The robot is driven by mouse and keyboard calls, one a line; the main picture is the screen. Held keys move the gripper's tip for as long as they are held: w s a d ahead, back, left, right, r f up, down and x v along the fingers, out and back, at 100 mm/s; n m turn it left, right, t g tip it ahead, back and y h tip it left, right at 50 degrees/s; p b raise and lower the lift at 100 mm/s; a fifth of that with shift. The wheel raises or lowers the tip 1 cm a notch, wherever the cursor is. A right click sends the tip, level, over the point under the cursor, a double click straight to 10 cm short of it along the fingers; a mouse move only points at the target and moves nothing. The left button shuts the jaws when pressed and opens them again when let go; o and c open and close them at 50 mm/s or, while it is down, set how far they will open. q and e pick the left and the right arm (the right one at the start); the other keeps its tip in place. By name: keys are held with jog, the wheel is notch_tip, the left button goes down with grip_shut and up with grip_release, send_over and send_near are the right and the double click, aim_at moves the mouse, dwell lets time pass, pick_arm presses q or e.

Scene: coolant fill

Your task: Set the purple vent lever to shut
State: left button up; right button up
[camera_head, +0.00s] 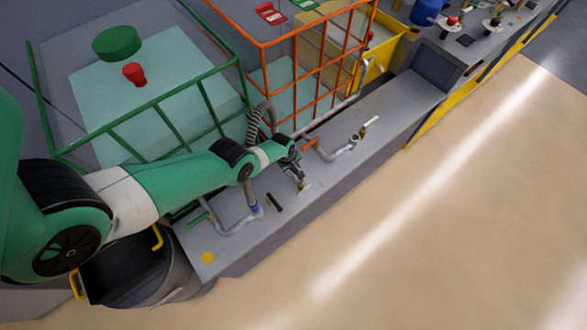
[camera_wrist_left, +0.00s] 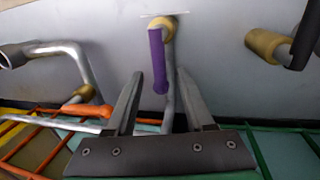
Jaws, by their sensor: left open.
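The purple vent lever (camera_wrist_left: 157,62) shows in the left wrist view. It hangs from a brass-coloured valve body (camera_wrist_left: 163,24) on the grey surface, in line with the picture's vertical. My left gripper (camera_wrist_left: 160,76) is open, with one finger on each side of the lever's lower end. I cannot tell whether either finger touches it. In the head view my left gripper (camera_head: 300,183) is over the grey ledge, and I cannot make out the purple lever there.
A black lever (camera_wrist_left: 305,38) stands to the right in the wrist view; it also shows in the head view (camera_head: 274,202). A white-handled valve (camera_head: 371,121) and pipes line the ledge (camera_head: 330,180). Green (camera_head: 206,105) and orange (camera_head: 335,70) cages stand behind. The beige floor is clear.

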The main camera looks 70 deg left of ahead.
pick_arm(q)
grip_shut()
dwell(1.4)
